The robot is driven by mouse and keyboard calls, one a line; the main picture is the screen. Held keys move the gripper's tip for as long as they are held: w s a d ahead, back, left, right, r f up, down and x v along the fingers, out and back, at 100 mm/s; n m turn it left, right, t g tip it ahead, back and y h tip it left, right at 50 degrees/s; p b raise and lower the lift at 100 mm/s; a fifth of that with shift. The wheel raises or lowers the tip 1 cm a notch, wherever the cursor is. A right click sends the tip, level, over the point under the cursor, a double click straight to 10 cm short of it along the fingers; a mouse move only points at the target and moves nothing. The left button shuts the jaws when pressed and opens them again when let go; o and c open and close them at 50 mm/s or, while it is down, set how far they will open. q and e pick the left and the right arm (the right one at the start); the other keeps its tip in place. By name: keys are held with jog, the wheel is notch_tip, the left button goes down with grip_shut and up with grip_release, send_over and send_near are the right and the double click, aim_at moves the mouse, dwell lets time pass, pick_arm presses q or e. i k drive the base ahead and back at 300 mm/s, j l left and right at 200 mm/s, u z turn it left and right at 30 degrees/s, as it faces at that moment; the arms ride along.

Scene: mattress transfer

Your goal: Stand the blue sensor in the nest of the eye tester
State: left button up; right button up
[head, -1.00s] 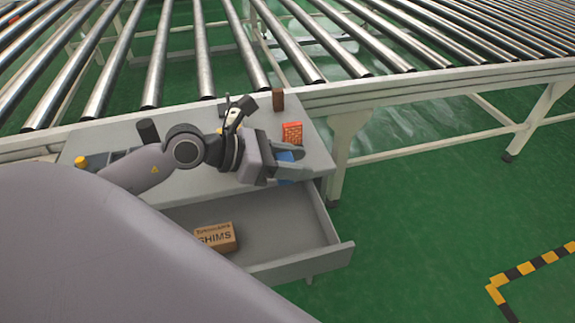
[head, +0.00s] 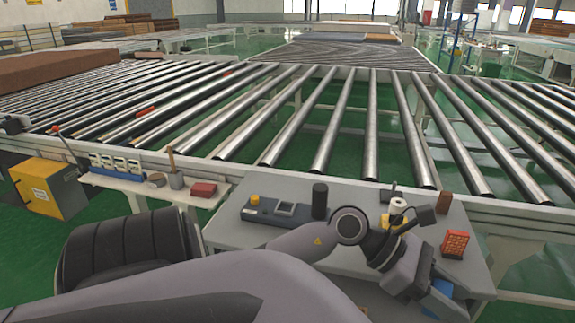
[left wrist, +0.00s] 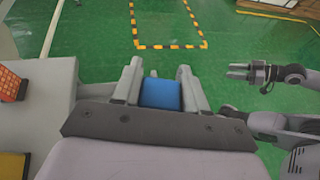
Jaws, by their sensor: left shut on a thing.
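The blue sensor (head: 438,298) is a blue block held between the fingers of my left gripper (head: 432,300), near the right front of the grey table. The left wrist view shows it (left wrist: 160,93) between both fingers, with green floor beyond. The eye tester (head: 262,212) is a dark flat device at the table's left, with a yellow button and a light-framed square recess, seemingly the nest (head: 285,209). A black cylinder (head: 320,201) stands at its right end. My left gripper is well to the right of it. My right gripper (left wrist: 230,70) shows only in the left wrist view, empty, fingers apart.
An orange-red perforated block (head: 455,243), a brown block (head: 443,203) and a white roll (head: 398,205) are on the table (head: 345,258). The roller conveyor (head: 345,125) runs behind. A side shelf (head: 140,185) holds several small items. Table space between tester and arm looks clear.

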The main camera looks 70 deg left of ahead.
aim_at(286, 210)
jog(key=k+j, duration=0.15)
jog(key=k, duration=0.15)
jog(key=k+j+z, duration=0.3)
jog(key=k+j, duration=0.3)
jog(key=j, duration=0.35)
jog(key=k+j+z, duration=0.15)
jog(key=j, duration=0.2)
jog(key=j+z, duration=0.1)
jog(key=j, duration=0.9)
jog(key=i, duration=0.05)
